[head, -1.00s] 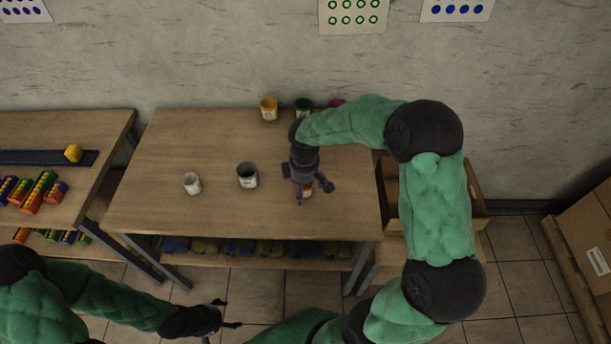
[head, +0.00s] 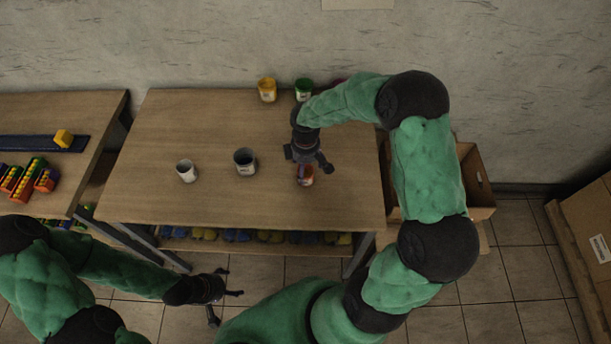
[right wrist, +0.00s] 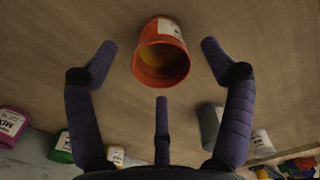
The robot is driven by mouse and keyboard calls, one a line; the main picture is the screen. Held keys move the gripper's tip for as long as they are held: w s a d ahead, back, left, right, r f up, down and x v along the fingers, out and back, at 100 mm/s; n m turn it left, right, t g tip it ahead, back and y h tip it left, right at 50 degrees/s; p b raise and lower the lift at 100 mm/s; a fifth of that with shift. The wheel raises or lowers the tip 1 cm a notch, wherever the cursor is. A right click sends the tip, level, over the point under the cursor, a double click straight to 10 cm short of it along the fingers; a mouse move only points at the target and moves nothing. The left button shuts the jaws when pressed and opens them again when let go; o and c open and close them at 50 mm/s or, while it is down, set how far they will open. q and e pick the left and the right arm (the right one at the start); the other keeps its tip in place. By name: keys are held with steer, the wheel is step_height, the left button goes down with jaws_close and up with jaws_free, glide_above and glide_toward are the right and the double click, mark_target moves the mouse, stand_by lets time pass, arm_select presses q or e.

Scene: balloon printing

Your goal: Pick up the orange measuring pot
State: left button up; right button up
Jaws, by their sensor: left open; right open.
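The orange measuring pot (head: 305,179) stands near the front right of the wooden table, partly hidden under my right gripper (head: 305,165). In the right wrist view the orange pot (right wrist: 162,52) has a white label and something yellow inside. It sits between and just beyond the spread fingers of my right gripper (right wrist: 160,75), which is open and not visibly touching it. My left gripper (head: 222,290) is open and empty in front of the table, low over the floor.
A white pot (head: 187,171) and a dark grey pot (head: 245,161) stand left of the orange one. A yellow pot (head: 267,89), a green pot (head: 303,89) and a partly hidden magenta pot (right wrist: 10,125) stand at the back edge. A cardboard box (head: 476,180) is beyond the table's right end.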

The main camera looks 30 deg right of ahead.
mark_target(306, 175)
step_height(306, 175, down, 5)
steer(key=shift+s+r+b, duration=0.1)
steer(key=shift+b, duration=0.4)
steer(key=c, duration=1.3)
